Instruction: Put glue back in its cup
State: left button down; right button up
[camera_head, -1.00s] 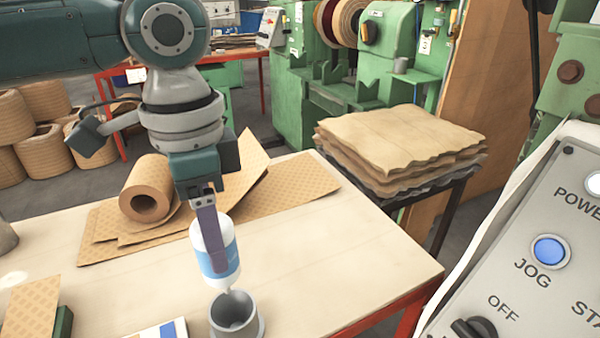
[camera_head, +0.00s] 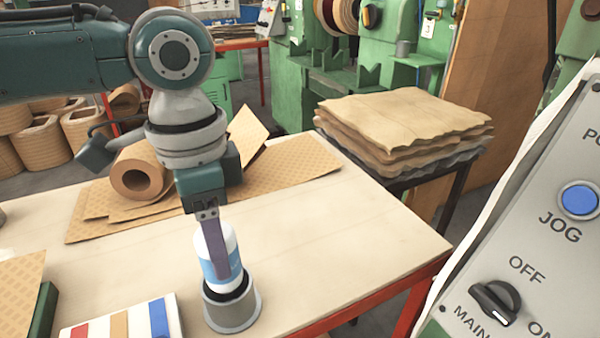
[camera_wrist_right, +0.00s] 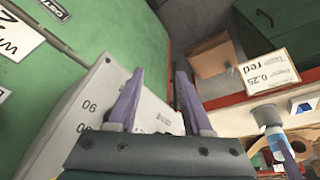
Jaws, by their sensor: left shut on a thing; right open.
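The glue bottle (camera_head: 234,256) is white with a blue label. It stands nozzle-end down, with its lower end inside the grey cup (camera_head: 232,316) on the table. The nozzle is hidden by the cup. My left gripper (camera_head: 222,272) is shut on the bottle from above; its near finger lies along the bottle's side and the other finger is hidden. My right gripper (camera_wrist_right: 160,85) is open and empty in the right wrist view, with its two purple fingers apart.
The table (camera_head: 330,245) is clear to the right of the cup. A board with coloured stripes (camera_head: 120,322) lies left of the cup. A brown roll (camera_head: 140,172) and patterned sheets lie behind. A control panel (camera_head: 540,260) stands at the right.

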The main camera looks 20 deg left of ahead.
pick_arm(q)
jog(key=shift+f, duration=0.45)
jog(key=shift+c, duration=0.6)
grip_release()
jog(key=shift+r, duration=0.1)
notch_tip(320, 180, up, 10)
jog(key=shift+f+p, duration=0.1)
jog(key=shift+p, duration=0.75)
